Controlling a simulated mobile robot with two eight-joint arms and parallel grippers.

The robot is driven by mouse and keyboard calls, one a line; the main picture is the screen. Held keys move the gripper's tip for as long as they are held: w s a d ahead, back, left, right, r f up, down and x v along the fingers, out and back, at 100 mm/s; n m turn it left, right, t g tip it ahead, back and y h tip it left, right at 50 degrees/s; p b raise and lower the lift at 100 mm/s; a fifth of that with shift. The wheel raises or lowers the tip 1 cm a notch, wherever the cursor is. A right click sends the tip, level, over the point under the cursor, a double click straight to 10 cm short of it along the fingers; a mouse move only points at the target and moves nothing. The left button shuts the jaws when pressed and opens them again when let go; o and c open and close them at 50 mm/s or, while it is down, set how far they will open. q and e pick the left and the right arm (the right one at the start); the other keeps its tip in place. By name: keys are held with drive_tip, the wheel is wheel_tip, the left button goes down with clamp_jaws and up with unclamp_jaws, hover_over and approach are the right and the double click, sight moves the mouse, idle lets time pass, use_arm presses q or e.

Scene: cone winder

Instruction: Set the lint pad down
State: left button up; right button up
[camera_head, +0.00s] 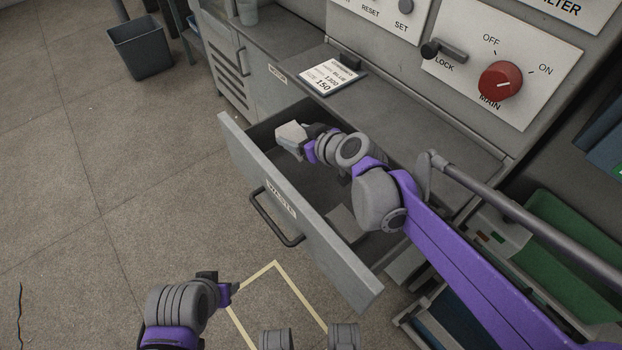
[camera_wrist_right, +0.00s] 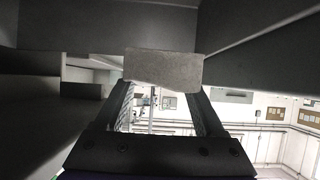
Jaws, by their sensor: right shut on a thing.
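The lint pad (camera_head: 290,136) is a small pale grey block. My right gripper (camera_head: 306,138) is shut on it and holds it inside the open waste drawer (camera_head: 240,151), near the drawer's far-left end. In the right wrist view the pad (camera_wrist_right: 163,69) spans the tips of both fingers (camera_wrist_right: 163,82), with dark drawer walls around it. I cannot tell whether the pad touches the drawer floor. My left gripper (camera_head: 224,284) is in front of the drawer, over the floor, and its fingers are too small to read.
The drawer handle (camera_head: 270,222) sticks out at the front. A card on a dark board (camera_head: 331,76) lies on the counter above. A red main switch (camera_head: 501,80) and a lock lever (camera_head: 443,53) are on the panel. A grey bin (camera_head: 140,50) stands on clear floor.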

use_arm(q)
drive_tip(key=f, duration=0.1)
drive_tip(key=f+b, duration=0.2)
drive_tip(key=shift+w+f, duration=0.2)
drive_tip(key=shift+w, duration=0.05)
use_arm(e)
wheel_tip(320, 180, down, 8)
drive_tip(key=shift+f, duration=0.25)
drive_tip(key=shift+f+b, duration=0.5)
drive_tip(key=shift+f, duration=0.1)
drive_tip(key=o, duration=1.3)
drive_tip(key=shift+r+p, duration=0.3)
drive_tip(key=shift+r, duration=0.25)
use_arm(q)
drive_tip(key=shift+s+r+p, duration=0.15)
drive_tip(key=shift+r+p, duration=0.7)
drive_tip(key=shift+r, duration=0.15)
drive_tip(key=shift+s+r+p, duration=0.1)
drive_tip(key=shift+r+p, duration=0.75)
drive_tip(key=shift+r, duration=0.15)
use_arm(e)
drive_tip(key=v, duration=1.2)
drive_tip(key=shift+r, duration=0.1)
